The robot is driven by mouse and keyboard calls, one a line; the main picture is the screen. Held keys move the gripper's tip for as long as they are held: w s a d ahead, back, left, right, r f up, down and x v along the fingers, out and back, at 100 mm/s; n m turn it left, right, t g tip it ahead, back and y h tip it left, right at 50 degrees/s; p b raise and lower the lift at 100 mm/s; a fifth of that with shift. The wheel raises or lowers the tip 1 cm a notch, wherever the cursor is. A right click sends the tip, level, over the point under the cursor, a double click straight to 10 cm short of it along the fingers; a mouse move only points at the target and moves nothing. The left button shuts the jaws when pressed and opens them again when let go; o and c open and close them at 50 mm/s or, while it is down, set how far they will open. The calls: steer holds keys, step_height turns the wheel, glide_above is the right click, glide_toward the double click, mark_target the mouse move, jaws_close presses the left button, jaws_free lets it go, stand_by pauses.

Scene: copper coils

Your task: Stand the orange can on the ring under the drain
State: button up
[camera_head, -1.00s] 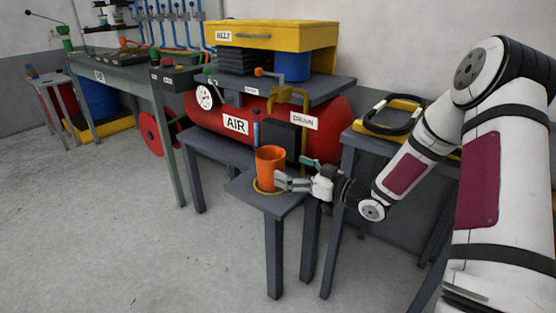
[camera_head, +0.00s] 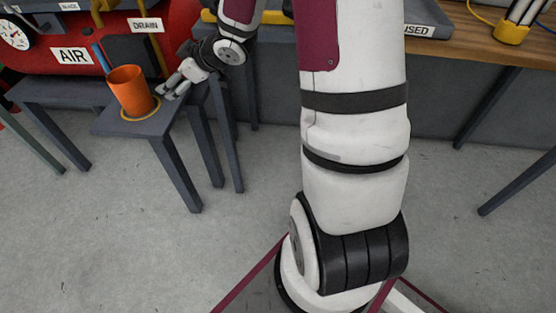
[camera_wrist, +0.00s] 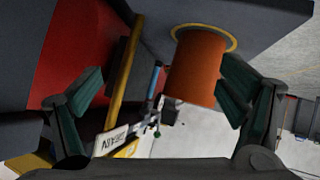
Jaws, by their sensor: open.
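The orange can (camera_head: 130,92) stands upright on the small grey table, on the yellow ring (camera_head: 155,113), whose edge shows around its base. The wrist view shows the can (camera_wrist: 196,68) and part of the ring (camera_wrist: 234,42). My gripper (camera_head: 168,90) is open just right of the can, with a small gap seeming to show between them. In the wrist view my gripper (camera_wrist: 160,88) has its fingers spread wide, and the can appears near the right finger. The yellow drain pipe (camera_head: 161,60) comes down behind the can, below the DRAIN label (camera_head: 145,25).
The red air tank (camera_head: 75,60) is behind the can. The small table (camera_head: 110,124) has little room around the ring. A wooden bench (camera_head: 480,45) with a USED tray (camera_head: 428,30) stands at the right. The grey floor in front is open.

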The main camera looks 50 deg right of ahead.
steer(key=s+r+m+g+h, duration=0.3)
steer(key=s+r, duration=0.2)
steer(key=s, duration=0.4)
steer(key=s+r+m+g+h, duration=0.25)
steer(key=s+r, duration=0.25)
steer(key=s, duration=0.5)
steer(key=s+a+g+y, duration=0.1)
steer(key=s+a, duration=0.4)
steer(key=s, duration=0.7)
steer(key=s+a+m+g+y, duration=0.1)
steer(key=s+a+g, duration=0.3)
steer(key=s, duration=0.8)
steer(key=shift+s+a+r+y, duration=0.3)
steer(key=shift+a+r+y, duration=0.05)
steer(key=shift+a, duration=0.1)
step_height(320, 180, up, 32)
steer(key=t+p, duration=0.4)
steer(key=p, duration=2.6)
steer(key=shift+d+r+p, duration=0.25)
steer(key=shift+p, duration=0.15)
